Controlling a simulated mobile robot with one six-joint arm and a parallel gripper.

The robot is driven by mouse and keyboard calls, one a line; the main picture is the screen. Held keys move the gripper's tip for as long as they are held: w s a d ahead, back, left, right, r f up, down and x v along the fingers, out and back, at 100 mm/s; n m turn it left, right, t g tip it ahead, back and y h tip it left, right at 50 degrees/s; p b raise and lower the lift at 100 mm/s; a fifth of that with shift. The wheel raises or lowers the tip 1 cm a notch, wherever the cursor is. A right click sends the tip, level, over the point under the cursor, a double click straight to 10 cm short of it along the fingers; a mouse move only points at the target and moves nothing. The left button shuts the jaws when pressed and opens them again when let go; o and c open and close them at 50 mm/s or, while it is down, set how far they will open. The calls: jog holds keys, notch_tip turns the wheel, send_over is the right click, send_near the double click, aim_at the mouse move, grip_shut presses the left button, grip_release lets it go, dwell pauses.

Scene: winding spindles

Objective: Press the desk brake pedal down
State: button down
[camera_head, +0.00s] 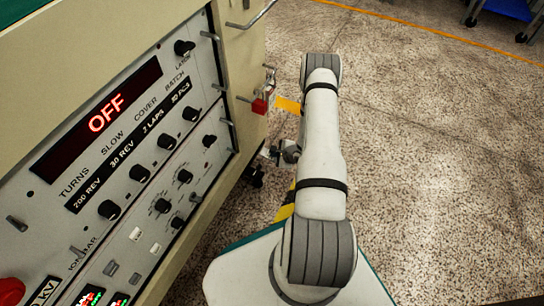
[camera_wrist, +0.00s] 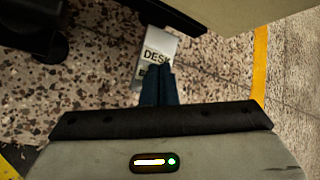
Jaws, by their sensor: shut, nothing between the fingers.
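A white plate marked "DESK" (camera_wrist: 157,48) shows in the wrist view, low over the speckled floor. It appears to be the desk brake pedal. My gripper (camera_wrist: 160,68) is shut and empty, its dark blue fingers side by side. The fingertips overlap the plate's lower part and cover some of its lettering. I cannot tell whether they touch it or how far down it is. In the head view my arm reaches down beside the cabinet, and its wrist end (camera_head: 288,151) is partly hidden behind the arm.
The control cabinet (camera_head: 225,190) stands left of my arm, its display reading "OFF" (camera_head: 106,113). A dark overhang (camera_wrist: 165,14) crosses above the plate in the wrist view. Open floor (camera_head: 450,170) lies to the right.

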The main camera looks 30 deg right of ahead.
jog(key=shift+f+b, duration=0.3)
jog(key=shift+f, duration=0.15)
dwell(0.3)
jog(key=shift+r, duration=0.15)
jog(key=shift+r+p, duration=0.95)
jog(key=shift+r, duration=0.5)
jog(key=shift+r, duration=0.1)
notch_tip(320, 180, up, 5)
jog(key=p, duration=0.3)
dwell(0.3)
